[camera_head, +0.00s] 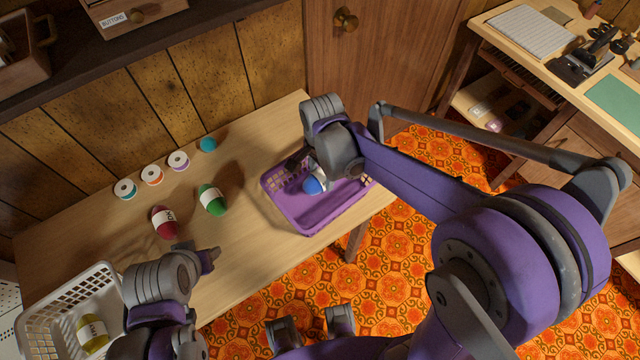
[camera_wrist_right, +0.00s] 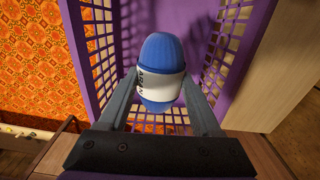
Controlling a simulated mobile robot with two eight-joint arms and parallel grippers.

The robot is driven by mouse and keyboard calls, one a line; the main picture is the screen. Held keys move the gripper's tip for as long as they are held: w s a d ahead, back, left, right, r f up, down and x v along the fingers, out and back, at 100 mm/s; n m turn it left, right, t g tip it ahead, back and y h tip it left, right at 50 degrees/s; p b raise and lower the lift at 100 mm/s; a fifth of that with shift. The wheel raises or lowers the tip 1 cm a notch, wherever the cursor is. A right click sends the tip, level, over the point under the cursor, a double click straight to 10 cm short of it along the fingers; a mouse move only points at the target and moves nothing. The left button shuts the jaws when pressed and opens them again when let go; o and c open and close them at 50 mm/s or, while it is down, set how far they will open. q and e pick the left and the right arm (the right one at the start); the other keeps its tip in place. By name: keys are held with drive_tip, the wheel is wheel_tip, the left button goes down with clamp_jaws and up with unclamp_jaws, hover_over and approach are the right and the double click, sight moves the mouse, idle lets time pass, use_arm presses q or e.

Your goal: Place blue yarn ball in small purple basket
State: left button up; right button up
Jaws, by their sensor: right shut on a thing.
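The blue yarn ball (camera_head: 313,185) has a white label band and is held in my right gripper (camera_head: 306,172). In the right wrist view the yarn ball (camera_wrist_right: 162,65) sits between the two fingers of the gripper (camera_wrist_right: 165,105), which are shut on its sides. The small purple basket (camera_head: 312,222) stands near the table's right end. The yarn ball is over or inside the basket's opening; the basket's mesh walls (camera_wrist_right: 95,40) show around it. Whether the ball touches the basket floor cannot be told. My left gripper (camera_head: 207,258) is over the table's front left; its jaw opening is unclear.
A white basket (camera_head: 45,325) with yellow yarn (camera_head: 93,333) is at front left. Bare table (camera_head: 255,150) lies left of the purple basket.

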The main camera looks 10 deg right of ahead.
sight(322, 174)
drive_tip(key=shift+f, duration=2.95)
drive_tip(key=shift+f+b, duration=0.15)
drive_tip(key=shift+b, duration=0.2)
drive_tip(key=o, duration=1.3)
drive_tip(key=shift+r, duration=0.25)
wheel_tip(322, 174, up, 12)
drive_tip(key=shift+f+p, duration=0.1)
drive_tip(key=shift+p, duration=0.7)
drive_tip(key=s+d+n+t, duration=0.1)
drive_tip(key=s+n, duration=0.1)
drive_tip(key=s, duration=0.1)
drive_tip(key=s+d+r+n+t, duration=0.1)
drive_tip(key=s+d+n, duration=0.1)
drive_tip(key=s+d+n+t, duration=0.1)
drive_tip(key=s+n, duration=0.2)
drive_tip(key=shift+s+d+r, duration=0.15)
drive_tip(key=shift+s+d, duration=0.05)
drive_tip(key=shift+s, duration=0.15)
drive_tip(key=s+n, duration=0.2)
drive_tip(key=s+d+f+n+t, duration=0.1)
drive_tip(key=s+n, duration=0.1)
drive_tip(key=s+d+f+n+t, duration=0.1)
drive_tip(key=n, duration=0.1)
drive_tip(key=shift+s+d+f, duration=0.1)
drive_tip(key=shift+s, duration=0.3)
